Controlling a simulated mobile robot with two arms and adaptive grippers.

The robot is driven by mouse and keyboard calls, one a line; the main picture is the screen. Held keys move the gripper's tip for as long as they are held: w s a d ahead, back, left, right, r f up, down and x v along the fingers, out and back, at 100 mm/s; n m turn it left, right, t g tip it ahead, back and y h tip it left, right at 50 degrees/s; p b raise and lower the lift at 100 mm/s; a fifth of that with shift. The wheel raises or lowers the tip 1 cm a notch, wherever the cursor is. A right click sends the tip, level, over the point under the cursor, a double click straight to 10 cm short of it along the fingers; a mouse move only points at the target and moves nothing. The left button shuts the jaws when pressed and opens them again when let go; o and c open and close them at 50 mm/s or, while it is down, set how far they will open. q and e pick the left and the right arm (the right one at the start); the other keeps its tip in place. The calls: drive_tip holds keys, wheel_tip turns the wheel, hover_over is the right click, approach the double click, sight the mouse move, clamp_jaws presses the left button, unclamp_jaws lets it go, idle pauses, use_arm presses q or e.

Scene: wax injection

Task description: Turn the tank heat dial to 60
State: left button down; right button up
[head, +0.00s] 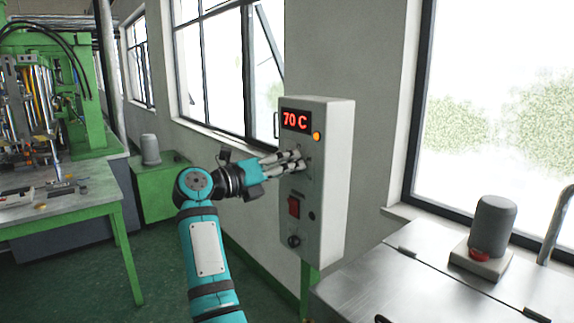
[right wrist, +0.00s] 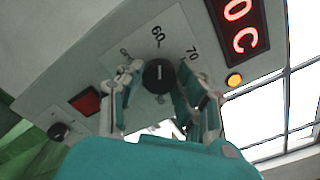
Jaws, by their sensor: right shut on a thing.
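The grey control box (head: 328,200) on the wall has a red display (head: 296,121) reading 70 C. In the right wrist view the black tank heat dial (right wrist: 158,75) sits on a pale scale plate, with 60 and 70 readable and another number partly covered by a finger. A short white mark shows on the dial; I cannot tell exactly which number it points to. My right gripper (head: 302,161) is at the box front, its fingers on either side of the dial and shut on it. They largely hide the dial in the head view. My left gripper is not in view.
Below the dial are a red switch (head: 294,207) and a small black knob (head: 294,241); an orange lamp (head: 316,136) is lit beside the display. A metal bench (head: 400,285) stands at right, bearing a grey cylinder (head: 492,225). A green-framed table (head: 70,207) is at left.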

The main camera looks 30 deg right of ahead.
sight(298, 118)
drive_tip(key=shift+r, duration=0.15)
idle(0.3)
drive_tip(key=o, duration=1.1)
drive_tip(key=shift+w, duration=0.1)
drive_tip(key=shift+o, duration=0.2)
wheel_tip(298, 118, up, 10)
drive_tip(key=shift+f, duration=0.1)
